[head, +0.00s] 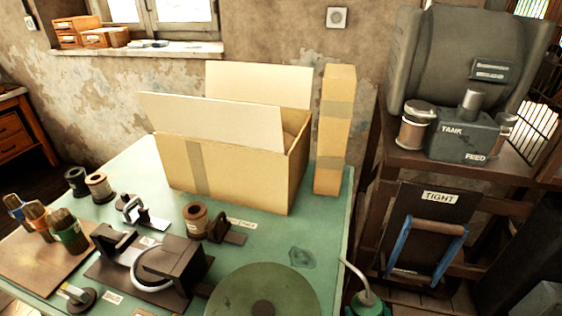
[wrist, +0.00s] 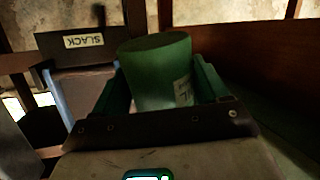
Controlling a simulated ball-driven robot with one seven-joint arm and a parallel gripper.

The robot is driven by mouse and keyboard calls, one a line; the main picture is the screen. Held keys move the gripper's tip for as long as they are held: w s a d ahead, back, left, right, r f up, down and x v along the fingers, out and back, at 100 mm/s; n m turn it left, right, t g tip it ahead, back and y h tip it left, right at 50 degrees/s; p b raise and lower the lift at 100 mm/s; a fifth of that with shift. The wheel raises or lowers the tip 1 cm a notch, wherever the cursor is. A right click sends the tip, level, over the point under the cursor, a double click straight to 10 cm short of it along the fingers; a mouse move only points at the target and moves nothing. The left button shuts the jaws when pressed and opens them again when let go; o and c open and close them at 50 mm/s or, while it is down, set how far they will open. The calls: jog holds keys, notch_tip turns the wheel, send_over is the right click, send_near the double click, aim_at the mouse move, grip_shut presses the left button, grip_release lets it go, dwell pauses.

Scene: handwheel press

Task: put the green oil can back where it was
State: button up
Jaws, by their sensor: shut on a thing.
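The green oil can (head: 368,304) shows at the bottom edge of the head view, just right of the green table's corner. Its thin pale spout points up and left, and its lower body is cut off. In the wrist view, the can's green body (wrist: 160,72) sits between the two fingers of my gripper (wrist: 163,88), which is shut on it. My gripper is not clearly visible in the head view. A darker patch (head: 303,257) marks the bare tabletop near the right edge.
The green table (head: 328,222) bears an open cardboard box (head: 235,172), a tall carton (head: 332,140), a round green disc (head: 262,296) and several small tools. A SLACK sign (wrist: 84,41) shows in the wrist view.

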dwell(0.3)
jog(key=s+d+f+m+g+h+b, duration=0.1)
jog(key=s+d+f+m+h+b, duration=0.35)
jog(key=s+d+f+b, duration=0.65)
jog(key=s+d+f+m+h+b, duration=0.2)
jog(key=d+f+m+h+b, duration=0.45)
jog(key=b, duration=1.15)
jog(key=w+d+n+p, duration=0.1)
jog(key=w+d, duration=0.2)
jog(key=w, duration=0.1)
jog(key=w+d+n+y+p, duration=0.1)
jog(key=w+d, duration=0.2)
jog(key=w, duration=0.1)
jog(key=w+d+p, duration=0.1)
jog(key=w+d, duration=0.2)
jog(key=w, duration=0.1)
jog(key=shift+d+r+n+y, duration=0.1)
jog(key=shift+n+y, duration=0.3)
jog(key=x, duration=0.3)
jog(key=shift+r, duration=0.2)
jog(key=shift+w+d+f+b, duration=0.2)
jog(key=shift+f+b, duration=0.1)
jog(key=shift+f, duration=0.3)
jog(key=shift+a+f, duration=0.1)
jog(key=shift+f, duration=0.15)
